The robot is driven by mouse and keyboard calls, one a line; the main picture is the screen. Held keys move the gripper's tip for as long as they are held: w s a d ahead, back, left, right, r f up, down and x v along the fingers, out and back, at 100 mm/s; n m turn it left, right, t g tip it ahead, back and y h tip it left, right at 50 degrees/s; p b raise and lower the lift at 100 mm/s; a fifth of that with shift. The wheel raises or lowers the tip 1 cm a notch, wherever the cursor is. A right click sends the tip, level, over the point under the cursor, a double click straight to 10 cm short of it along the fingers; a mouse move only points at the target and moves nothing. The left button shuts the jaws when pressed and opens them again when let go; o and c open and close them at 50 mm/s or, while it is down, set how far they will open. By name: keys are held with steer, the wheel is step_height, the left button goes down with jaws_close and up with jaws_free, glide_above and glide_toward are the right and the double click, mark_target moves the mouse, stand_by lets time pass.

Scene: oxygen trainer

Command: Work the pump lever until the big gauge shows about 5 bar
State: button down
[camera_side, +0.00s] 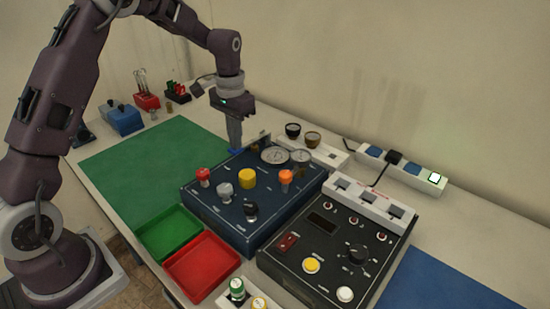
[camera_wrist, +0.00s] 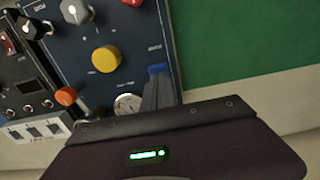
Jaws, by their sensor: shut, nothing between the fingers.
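The dark blue trainer panel (camera_side: 215,215) lies on the table with two round gauges at its back edge. The larger gauge (camera_side: 274,155) has a white face; its needle is too small to read. It also shows, partly covered by my gripper, in the wrist view (camera_wrist: 127,103). A small blue piece (camera_wrist: 157,69), seemingly the pump lever's end, is at the panel's back left corner. My gripper (camera_side: 235,147) points down right at this piece, with its fingers together and nothing between them. Whether they touch it, I cannot tell. The rest of the lever is hidden.
The panel carries a red knob (camera_side: 203,176), a yellow knob (camera_side: 247,179), an orange knob (camera_side: 286,177), and grey and black knobs. A black control box (camera_side: 335,250) stands close at right. Green (camera_side: 170,233) and red (camera_side: 202,267) trays lie in front. The green mat (camera_side: 145,165) is clear.

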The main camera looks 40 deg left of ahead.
steer(key=shift+f, duration=0.7)
steer(key=shift+r, duration=1.95)
stand_by(0.7)
stand_by(1.5)
stand_by(0.4)
stand_by(1.4)
steer(key=shift+w, duration=0.1)
stand_by(0.3)
